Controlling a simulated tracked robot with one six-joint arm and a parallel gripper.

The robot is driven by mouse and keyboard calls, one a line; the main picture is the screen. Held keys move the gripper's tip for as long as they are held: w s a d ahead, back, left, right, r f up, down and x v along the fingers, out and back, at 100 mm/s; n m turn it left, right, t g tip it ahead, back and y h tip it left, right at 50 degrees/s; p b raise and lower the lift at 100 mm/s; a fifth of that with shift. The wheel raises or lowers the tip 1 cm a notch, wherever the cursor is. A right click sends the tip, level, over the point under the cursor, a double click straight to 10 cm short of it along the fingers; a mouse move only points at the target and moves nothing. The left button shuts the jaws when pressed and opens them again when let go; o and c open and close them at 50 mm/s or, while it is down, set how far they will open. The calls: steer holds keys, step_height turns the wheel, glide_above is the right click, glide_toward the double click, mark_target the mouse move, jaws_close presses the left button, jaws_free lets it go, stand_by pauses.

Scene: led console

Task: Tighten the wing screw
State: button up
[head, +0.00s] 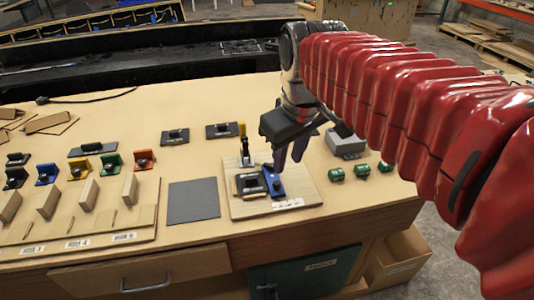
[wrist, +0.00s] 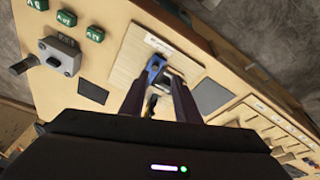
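In the wrist view, the two dark fingers (wrist: 158,82) reach toward the blue piece (wrist: 155,70) on the board (wrist: 130,62). Whether the fingertips touch it cannot be told.
A grey box (head: 346,142) and green blocks (head: 361,171) stand right of the board. A dark square mat (head: 194,201) lies to its left. Farther left are coloured brackets (head: 110,163) and wooden blocks (head: 130,189). The bench's front edge is close to the board.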

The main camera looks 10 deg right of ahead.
steer(key=w+r+n+g, duration=0.1)
steer(key=w+n, duration=0.2)
steer(key=w, duration=0.4)
steer(key=n+g, duration=0.2)
steer(key=n, duration=0.1)
glide_above(269, 164)
steer(key=f, duration=0.1)
steer(key=shift+s, duration=0.1)
steer(key=shift+f, duration=0.15)
step_height(269, 164, down, 14)
steer(key=shift+r, duration=0.15)
steer(key=shift+c, duration=0.6)
